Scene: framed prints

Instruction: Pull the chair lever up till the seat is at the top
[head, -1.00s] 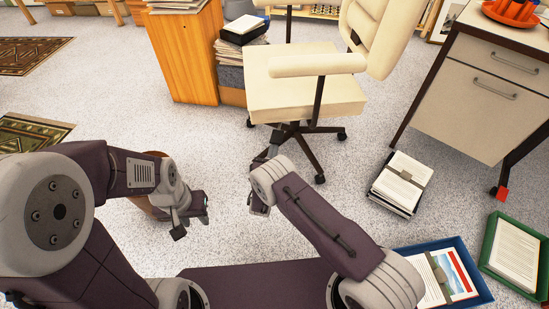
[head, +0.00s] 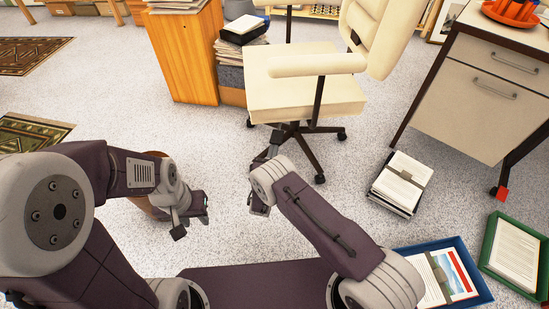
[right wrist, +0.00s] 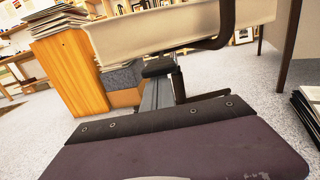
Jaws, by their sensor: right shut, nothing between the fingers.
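The cream office chair (head: 305,95) stands at the top centre of the head view, on a dark wheeled base. In the right wrist view its seat underside (right wrist: 165,35) spans the top. My right gripper (head: 275,140) is just below the seat's front left edge, shut with nothing held. In the right wrist view a small black piece shows under the seat near the gripper's tip; I cannot tell whether it is the lever or a fingertip. The lever is not clearly visible in the head view. My left gripper (head: 190,215) is open and empty above the floor, left of centre.
An orange wooden cabinet (head: 187,60) and a stack of papers and boxes (head: 238,55) stand left of the chair. A drawer unit (head: 475,80) stands at right. Papers (head: 402,182), a blue tray (head: 487,292) and a green tray (head: 487,262) lie on the floor. Open carpet lies at left.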

